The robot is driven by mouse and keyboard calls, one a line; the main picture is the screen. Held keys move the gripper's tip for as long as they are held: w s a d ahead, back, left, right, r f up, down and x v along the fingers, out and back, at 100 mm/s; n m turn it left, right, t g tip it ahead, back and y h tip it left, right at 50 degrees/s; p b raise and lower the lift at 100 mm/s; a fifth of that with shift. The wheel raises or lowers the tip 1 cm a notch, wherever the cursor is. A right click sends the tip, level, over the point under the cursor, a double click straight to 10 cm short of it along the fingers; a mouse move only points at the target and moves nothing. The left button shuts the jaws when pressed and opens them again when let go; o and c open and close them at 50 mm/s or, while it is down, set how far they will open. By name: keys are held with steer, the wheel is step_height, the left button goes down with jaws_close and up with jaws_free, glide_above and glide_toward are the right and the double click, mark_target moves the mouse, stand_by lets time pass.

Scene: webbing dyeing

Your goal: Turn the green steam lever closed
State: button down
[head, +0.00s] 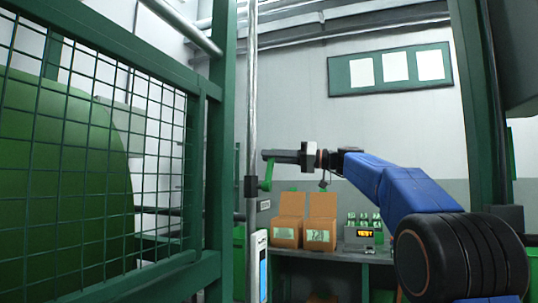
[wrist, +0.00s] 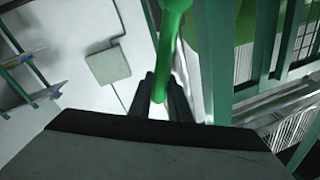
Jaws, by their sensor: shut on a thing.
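The green steam lever (head: 267,174) sticks out from a black fitting (head: 251,187) on a vertical steel pipe. In the head view its handle slopes up and to the right from the fitting. My gripper (head: 268,154) is at the upper end of the handle. In the wrist view the green lever (wrist: 168,45) runs down from the top edge to between the two dark fingers of my gripper (wrist: 160,98). The fingers are shut on the lever. The lever's tip is partly hidden by the fingers.
A green post (head: 221,150) and mesh guard (head: 90,165) stand left of the pipe. Behind, a bench (head: 340,257) holds two open cardboard boxes (head: 304,235) and several green-topped items (head: 364,220). A white-and-blue panel (head: 260,265) is low beside the pipe.

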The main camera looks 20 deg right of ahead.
steer(key=w+d+f+m+t, duration=0.3)
steer(key=w+f+m, duration=0.2)
steer(key=f+m, duration=0.5)
steer(key=shift+d+m+h, duration=0.3)
steer(key=shift+d+m, duration=0.1)
steer(key=shift+m, duration=2.3)
steer(key=shift+w+f, duration=0.15)
steer(key=c, duration=1.6)
jaws_free()
steer(key=shift+c, duration=0.2)
steer(key=v, duration=1.7)
steer(key=shift+s+f, duration=0.2)
steer(key=shift+s, duration=0.1)
